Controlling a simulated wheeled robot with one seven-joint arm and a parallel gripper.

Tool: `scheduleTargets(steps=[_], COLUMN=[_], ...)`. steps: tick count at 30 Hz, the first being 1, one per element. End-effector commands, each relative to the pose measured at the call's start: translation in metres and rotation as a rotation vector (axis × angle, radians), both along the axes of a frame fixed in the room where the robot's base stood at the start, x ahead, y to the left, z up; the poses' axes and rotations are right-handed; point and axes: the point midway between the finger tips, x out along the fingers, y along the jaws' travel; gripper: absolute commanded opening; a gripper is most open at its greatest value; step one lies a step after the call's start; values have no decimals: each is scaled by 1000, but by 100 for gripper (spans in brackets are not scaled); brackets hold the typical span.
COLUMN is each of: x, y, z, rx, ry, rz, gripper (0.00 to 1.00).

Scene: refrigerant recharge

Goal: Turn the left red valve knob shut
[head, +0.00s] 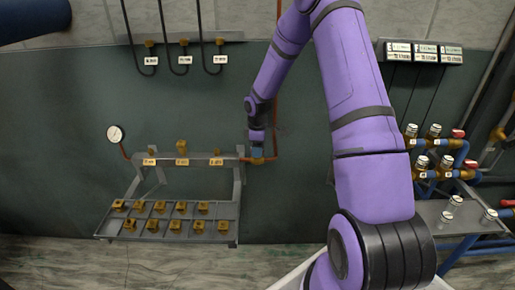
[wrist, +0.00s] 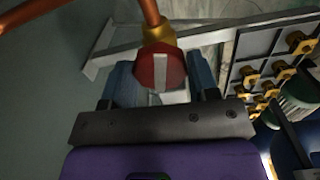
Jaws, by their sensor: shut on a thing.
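The red valve knob (wrist: 160,68), with a pale bar across its face, sits on a brass fitting (wrist: 159,34) in the wrist view. My gripper (wrist: 163,82) has one blue finger on each side of the knob and is shut on it. In the head view my gripper (head: 257,151) is at the right end of the rack, at the brass valve on the copper pipe (head: 276,140). The knob is mostly hidden there by the gripper.
A rack tray (head: 105,228) holding several brass fittings stands left of my gripper, with a round gauge (head: 115,134) at its left. Several valves with red parts (head: 458,133) and blue pipes are at the far right. Black hoses (head: 166,35) hang above. The dark green wall is close behind.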

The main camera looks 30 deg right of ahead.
Motion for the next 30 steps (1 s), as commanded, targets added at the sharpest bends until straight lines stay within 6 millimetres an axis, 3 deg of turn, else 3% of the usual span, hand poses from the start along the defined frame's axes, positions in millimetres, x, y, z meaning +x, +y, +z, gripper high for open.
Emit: scheduleTargets(steps=[30], x=[0], y=[1], z=[1], rx=[0], ry=[-2], rz=[-957], gripper=[31])
